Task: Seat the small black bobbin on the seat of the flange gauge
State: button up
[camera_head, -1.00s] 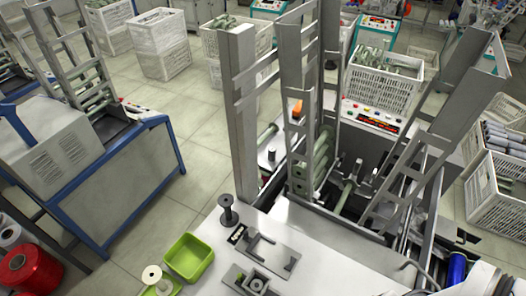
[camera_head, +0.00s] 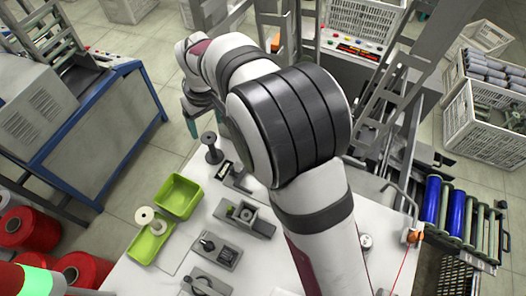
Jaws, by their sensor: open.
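The small black bobbin (camera_head: 211,148) stands upright near the table's far left edge. My gripper (camera_head: 191,127) is open and just beyond and left of the bobbin, with its teal fingertips pointing down; it looks apart from the bobbin, but the exact gap is unclear. My arm hides part of the table to the right. A grey plate fixture (camera_head: 237,182) lies right of the bobbin, partly behind my arm. A second grey fixture with a square block (camera_head: 243,213) lies nearer. I cannot tell for sure which fixture is the flange gauge.
A green bin (camera_head: 180,196) and a green tray (camera_head: 148,250) with a white spool (camera_head: 145,215) stand on the left. More grey fixtures (camera_head: 216,250) lie toward the front. A machine frame and blue rollers (camera_head: 431,200) stand at the right.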

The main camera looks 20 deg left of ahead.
aim_at(209, 138)
jog(key=shift+x, duration=3.2)
jog(key=shift+c, duration=0.3)
jog(key=c, duration=0.7)
jog(key=shift+w+a+v, duration=0.15)
jog(key=shift+a+v, duration=0.05)
jog(key=shift+v, duration=1)
jog(key=shift+w+a+v, duration=0.1)
jog(key=shift+a+v, duration=0.1)
jog(key=shift+v, duration=1.05)
jog(key=shift+c, duration=0.4)
jog(key=shift+r, duration=0.15)
